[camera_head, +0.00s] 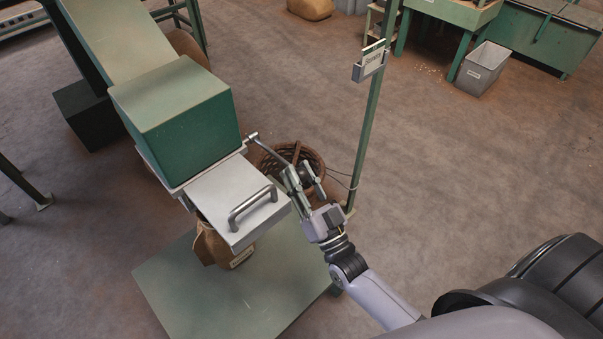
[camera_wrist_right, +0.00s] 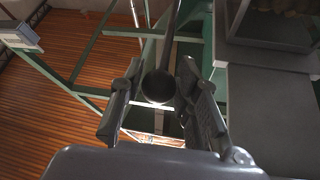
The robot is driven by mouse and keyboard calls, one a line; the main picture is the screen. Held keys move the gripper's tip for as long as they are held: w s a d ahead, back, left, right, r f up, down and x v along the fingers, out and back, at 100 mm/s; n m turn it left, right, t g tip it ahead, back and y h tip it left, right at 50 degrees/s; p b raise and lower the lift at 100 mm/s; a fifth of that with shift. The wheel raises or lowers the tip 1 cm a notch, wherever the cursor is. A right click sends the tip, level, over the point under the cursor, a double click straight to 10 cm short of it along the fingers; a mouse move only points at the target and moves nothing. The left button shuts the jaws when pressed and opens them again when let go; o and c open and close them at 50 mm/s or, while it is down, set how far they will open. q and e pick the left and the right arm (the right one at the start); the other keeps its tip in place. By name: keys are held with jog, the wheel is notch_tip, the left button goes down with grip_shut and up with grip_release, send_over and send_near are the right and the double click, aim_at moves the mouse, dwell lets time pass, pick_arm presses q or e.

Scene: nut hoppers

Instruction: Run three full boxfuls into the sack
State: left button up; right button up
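A green hopper box (camera_head: 185,120) stands at the lower end of a sloping chute (camera_head: 115,30). A pale grey slide or drawer with a bar handle (camera_head: 250,207) juts out from under it. A brown sack (camera_head: 210,243) with a label hangs or stands beneath; its mouth is hidden. A dark lever rod (camera_head: 270,149) reaches out from the box's right side. My right gripper (camera_head: 304,178) is at the rod's near end. In the right wrist view its fingers are apart, with the round knob (camera_wrist_right: 157,87) between them and gaps showing. My left gripper is out of view.
A green platform (camera_head: 180,290) lies under the sack. A wicker basket (camera_head: 318,160) sits behind my right gripper. A thin green post (camera_head: 370,110) with a card holder (camera_head: 371,62) rises close by. A grey bin (camera_head: 481,68) and green tables stand at the back right. Open floor lies right of the post.

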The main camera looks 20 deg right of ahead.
jog(key=shift+o, duration=1.2)
jog(key=shift+w, duration=0.1)
jog(key=shift+o, duration=0.4)
jog(key=shift+r, duration=0.15)
jog(key=v, duration=1.2)
